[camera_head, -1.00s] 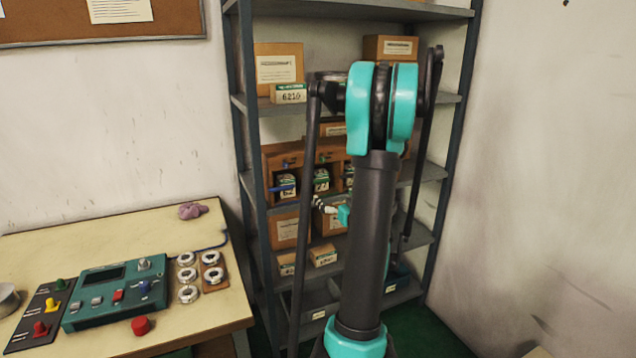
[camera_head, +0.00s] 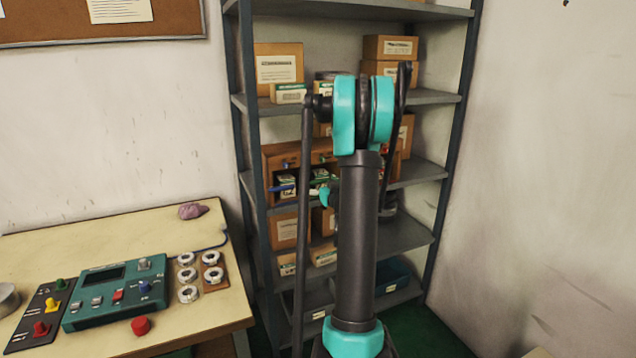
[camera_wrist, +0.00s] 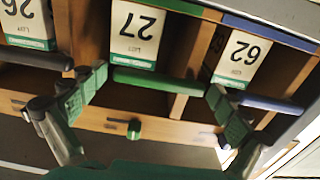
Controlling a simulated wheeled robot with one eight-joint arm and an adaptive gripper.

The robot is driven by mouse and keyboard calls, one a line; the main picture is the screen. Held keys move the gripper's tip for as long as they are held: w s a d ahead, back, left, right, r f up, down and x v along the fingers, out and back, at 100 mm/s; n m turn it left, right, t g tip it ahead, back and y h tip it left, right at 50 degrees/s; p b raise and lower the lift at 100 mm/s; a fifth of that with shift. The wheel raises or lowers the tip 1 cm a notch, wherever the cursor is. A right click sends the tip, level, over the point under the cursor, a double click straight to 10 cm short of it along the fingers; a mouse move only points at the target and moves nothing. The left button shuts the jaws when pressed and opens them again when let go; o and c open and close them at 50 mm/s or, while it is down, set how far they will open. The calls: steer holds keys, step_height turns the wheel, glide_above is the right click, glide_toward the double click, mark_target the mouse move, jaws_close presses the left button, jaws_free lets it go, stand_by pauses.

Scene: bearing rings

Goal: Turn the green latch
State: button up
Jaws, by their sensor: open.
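In the wrist view, a small green latch (camera_wrist: 134,129) sits on the wooden front of the cabinet, in the lower middle between my fingers. A longer green bar (camera_wrist: 160,84) runs across the middle compartment. My gripper (camera_wrist: 157,92) is open, with one finger on each side of the green bar's span. Nothing is held.
A blue bar (camera_wrist: 265,103) and small blue latch (camera_wrist: 225,141) lie near the right finger; a dark bar (camera_wrist: 32,58) lies left. Labelled boxes fill the compartments. The metal shelf's uprights (camera_head: 250,150) flank the cabinet. A table (camera_head: 205,320) with a control box stands left.

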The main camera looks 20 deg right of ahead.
steer(key=c, duration=1.6)
steer(key=shift+a+r+n, duration=0.1)
steer(key=shift+r+n, duration=0.15)
steer(key=shift+n, duration=0.5)
steer(key=shift+r+n, duration=0.2)
steer(key=shift+n, duration=0.55)
steer(key=o, duration=1.6)
steer(key=shift+s, duration=0.15)
steer(key=s, duration=1.1)
steer(key=shift+s+d, duration=0.2)
steer(key=shift+s, duration=0.15)
